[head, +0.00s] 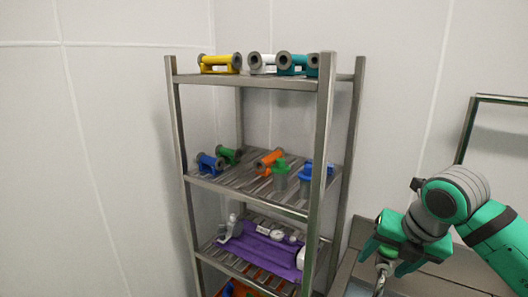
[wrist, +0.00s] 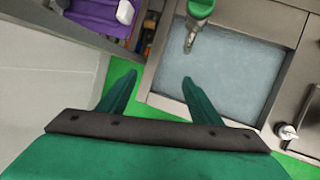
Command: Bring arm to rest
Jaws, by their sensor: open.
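My gripper (head: 386,262) is at the lower right of the head view, at the end of my green and grey arm. In the wrist view its two green fingers (wrist: 158,80) are spread apart with nothing between them. It is above the front side of a steel sink (wrist: 225,75) with a pale blue-grey basin. A metal tap with a green top (wrist: 201,8) stands beyond the fingertips in the wrist view. Whether the fingers touch anything cannot be told, but no contact shows.
A steel shelf rack (head: 325,130) stands left of my arm. It holds yellow, white and teal fittings on top, blue, green and orange fittings in the middle, and a purple item (head: 258,247) lower down. A small white-topped fitting (wrist: 286,132) is right of the sink. White walls enclose the left side.

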